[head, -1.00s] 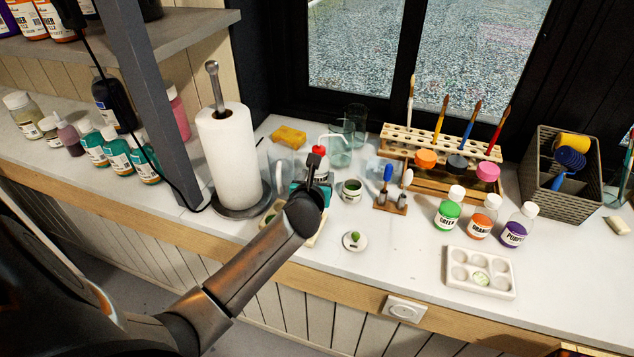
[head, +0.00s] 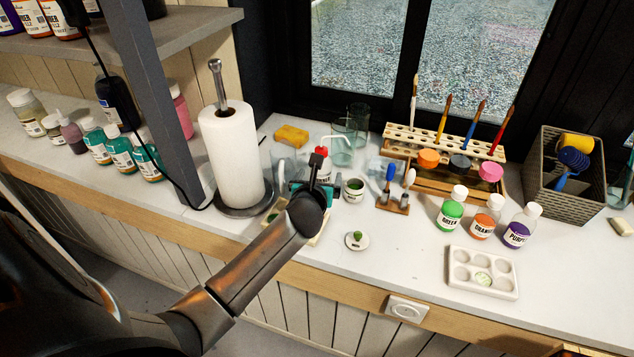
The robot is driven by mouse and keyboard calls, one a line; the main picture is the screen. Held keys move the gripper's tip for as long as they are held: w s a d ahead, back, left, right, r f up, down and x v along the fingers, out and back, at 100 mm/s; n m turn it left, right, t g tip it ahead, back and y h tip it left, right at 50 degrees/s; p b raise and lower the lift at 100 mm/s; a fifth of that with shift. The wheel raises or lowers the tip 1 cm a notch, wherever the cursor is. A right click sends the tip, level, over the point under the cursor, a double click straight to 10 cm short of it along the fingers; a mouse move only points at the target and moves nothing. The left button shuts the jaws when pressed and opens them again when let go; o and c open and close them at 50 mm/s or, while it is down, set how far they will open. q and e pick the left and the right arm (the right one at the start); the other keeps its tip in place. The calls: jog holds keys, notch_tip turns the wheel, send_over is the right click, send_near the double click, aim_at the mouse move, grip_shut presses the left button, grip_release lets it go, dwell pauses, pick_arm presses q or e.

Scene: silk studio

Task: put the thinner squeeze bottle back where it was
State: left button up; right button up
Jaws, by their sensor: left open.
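The thinner squeeze bottle, with its red cap (head: 321,150) and bent white spout, stands upright behind my left gripper in the head view. Its lower part is hidden by the gripper and wrist. My left gripper (head: 317,187) is open at the bottle, with parts of its jaws showing to either side. I cannot tell whether the jaws touch the bottle or exactly what is under its base. My right gripper is not in view.
A paper towel roll (head: 231,155) stands close on the left. Clear glasses (head: 342,147) stand behind, a small jar (head: 353,190) and a brush stand (head: 393,203) to the right. A small white lid (head: 356,241) lies in front.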

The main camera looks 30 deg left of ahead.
pick_arm(q)
jog(key=p+v, duration=0.3)
jog(key=v, duration=0.9)
